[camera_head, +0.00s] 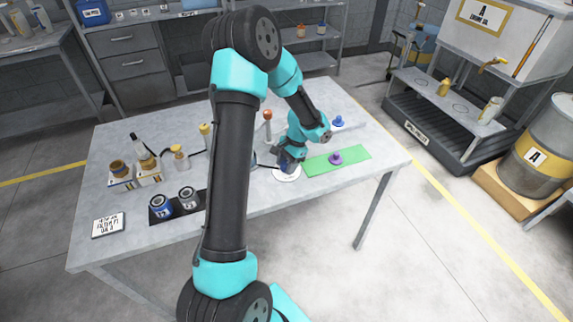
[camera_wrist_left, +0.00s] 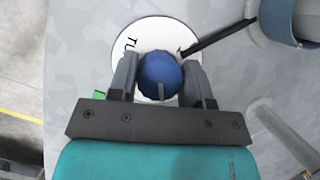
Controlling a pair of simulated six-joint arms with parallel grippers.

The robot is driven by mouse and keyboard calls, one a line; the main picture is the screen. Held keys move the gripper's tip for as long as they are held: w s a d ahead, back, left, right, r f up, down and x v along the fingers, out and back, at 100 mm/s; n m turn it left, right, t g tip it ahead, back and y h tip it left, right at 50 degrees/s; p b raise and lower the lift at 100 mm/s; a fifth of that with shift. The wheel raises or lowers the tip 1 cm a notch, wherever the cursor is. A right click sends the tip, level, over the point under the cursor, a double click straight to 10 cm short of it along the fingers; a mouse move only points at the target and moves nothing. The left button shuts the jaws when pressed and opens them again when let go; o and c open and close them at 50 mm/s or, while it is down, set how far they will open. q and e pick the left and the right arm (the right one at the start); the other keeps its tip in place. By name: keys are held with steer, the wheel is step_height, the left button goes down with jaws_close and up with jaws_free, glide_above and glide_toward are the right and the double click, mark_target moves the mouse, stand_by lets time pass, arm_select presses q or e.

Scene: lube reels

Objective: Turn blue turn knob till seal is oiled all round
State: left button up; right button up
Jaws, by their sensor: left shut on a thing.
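The blue turn knob (camera_wrist_left: 160,75) is round and sits over a white disc (camera_wrist_left: 152,30) with black lettering, partly hidden. In the left wrist view my left gripper (camera_wrist_left: 160,82) has one finger on each side of the knob and is shut on it. In the head view the left gripper (camera_head: 288,160) reaches down to the knob over the white disc (camera_head: 287,177), beside the green mat. The seal cannot be made out. My right gripper is not in view.
A green mat (camera_head: 352,166) with a purple knobbed piece (camera_head: 335,158) lies right of the disc. A blue knobbed piece (camera_head: 338,121) stands behind it. Cans (camera_head: 161,206) and small bottles (camera_head: 180,157) stand on the left of the table, near a written card (camera_head: 108,225).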

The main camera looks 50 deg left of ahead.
arm_select(q)
steer(key=shift+m, duration=0.3)
steer(key=o, duration=0.9)
steer(key=shift+r, duration=0.1)
steer(key=v, duration=1.7)
steer(key=shift+d+r, duration=0.1)
steer(key=shift+r, duration=0.05)
